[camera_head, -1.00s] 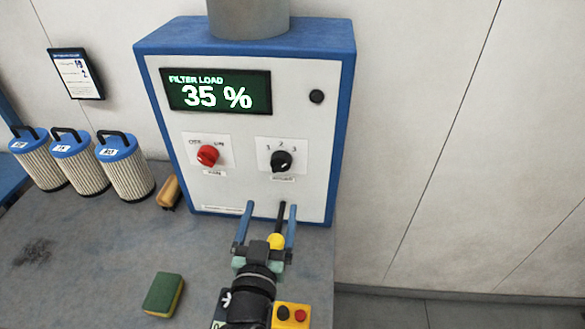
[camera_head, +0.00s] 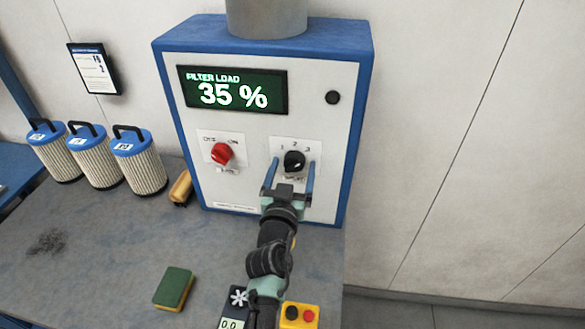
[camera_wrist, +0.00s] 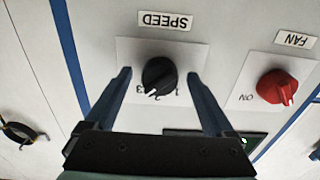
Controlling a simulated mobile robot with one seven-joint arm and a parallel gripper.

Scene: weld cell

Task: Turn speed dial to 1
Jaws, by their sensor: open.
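The speed dial (camera_head: 294,162) is a black round knob on a white plate marked 1, 2, 3, low on the front of the control box. In the wrist view the speed dial (camera_wrist: 160,74) appears upside down under its SPEED label. Its white pointer mark faces the numbers, near 2 and 3; I cannot tell exactly which. My gripper (camera_head: 292,168) is open, with its blue fingers reaching toward the panel. In the wrist view my gripper (camera_wrist: 158,77) has one finger on each side of the dial, with visible gaps. Whether the tips reach knob depth is unclear.
The red fan dial (camera_head: 221,153) sits left of the speed dial. A display (camera_head: 233,91) above reads FILTER LOAD 35 %. Filter cartridges (camera_head: 138,165), a tan-handled brush-like object (camera_head: 180,188) and a green-yellow sponge (camera_head: 173,288) stand or lie on the bench (camera_head: 110,245).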

